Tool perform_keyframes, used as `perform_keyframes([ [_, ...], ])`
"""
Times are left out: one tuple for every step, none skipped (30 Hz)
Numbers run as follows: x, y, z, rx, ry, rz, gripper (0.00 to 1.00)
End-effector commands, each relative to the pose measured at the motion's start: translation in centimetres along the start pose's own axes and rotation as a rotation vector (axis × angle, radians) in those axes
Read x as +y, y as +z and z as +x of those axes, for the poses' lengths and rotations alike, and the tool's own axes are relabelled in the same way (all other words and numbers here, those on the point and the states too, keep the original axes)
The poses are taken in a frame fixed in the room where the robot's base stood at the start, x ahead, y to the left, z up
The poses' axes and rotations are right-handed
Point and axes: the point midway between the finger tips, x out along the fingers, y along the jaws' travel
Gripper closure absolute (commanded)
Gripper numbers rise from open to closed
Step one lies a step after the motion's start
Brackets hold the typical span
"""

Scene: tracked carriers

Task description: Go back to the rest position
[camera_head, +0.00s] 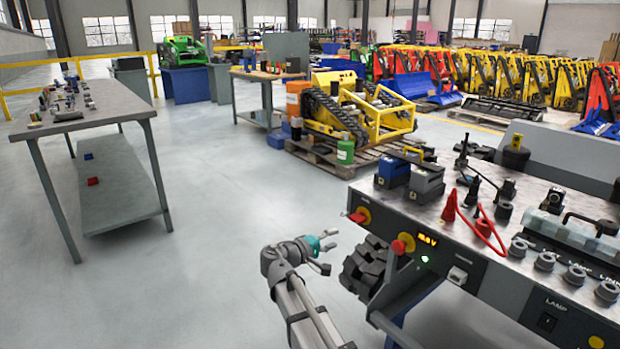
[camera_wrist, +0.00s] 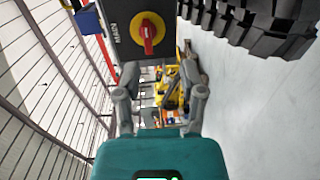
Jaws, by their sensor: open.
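My gripper (camera_head: 326,250) is at the end of my raised arm in the lower middle of the head view. It is over open floor, just left of the test bench (camera_head: 478,240). In the wrist view my gripper (camera_wrist: 160,100) shows two grey fingers spread apart with nothing between them. A red and yellow rotary switch (camera_wrist: 149,33) on a dark panel is ahead of the fingers and apart from them. In the head view a rotary switch (camera_head: 358,215) is on the bench's front left.
A black rubber track (camera_head: 366,268) sits by the bench, right of my gripper; it also shows in the wrist view (camera_wrist: 255,22). A grey table (camera_head: 95,112) stands at left. A yellow tracked machine (camera_head: 350,115) rests on a pallet behind. The floor at left is clear.

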Motion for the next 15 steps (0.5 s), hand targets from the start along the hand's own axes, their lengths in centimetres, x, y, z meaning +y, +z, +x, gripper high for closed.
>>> perform_keyframes([
  [-0.6, 1.0, 0.5, -0.016, -0.032, 0.008, 0.49],
  [-1.0, 1.6, 0.9, -0.026, -0.055, 0.014, 0.49],
  [-1.6, 2.3, 1.3, -0.04, -0.09, 0.022, 0.49],
  [-2.1, 3.0, 1.6, -0.051, -0.118, 0.03, 0.49],
  [-2.6, 3.6, 1.9, -0.064, -0.149, 0.037, 0.49],
  [-3.4, 4.6, 2.4, -0.083, -0.192, 0.049, 0.49],
  [-4.0, 5.4, 2.6, -0.097, -0.226, 0.058, 0.49],
  [-4.6, 6.1, 2.9, -0.111, -0.262, 0.068, 0.49],
  [-5.4, 7.1, 3.2, -0.131, -0.311, 0.081, 0.49],
  [-6.0, 7.9, 3.4, -0.145, -0.347, 0.092, 0.49],
  [-6.6, 8.6, 3.5, -0.159, -0.384, 0.102, 0.49],
  [-7.5, 9.6, 3.7, -0.18, -0.433, 0.116, 0.49],
  [-8.1, 10.3, 3.7, -0.193, -0.469, 0.127, 0.49],
  [-8.6, 11.0, 3.8, -0.207, -0.506, 0.138, 0.49],
  [-9.4, 11.8, 3.8, -0.225, -0.555, 0.153, 0.49],
])
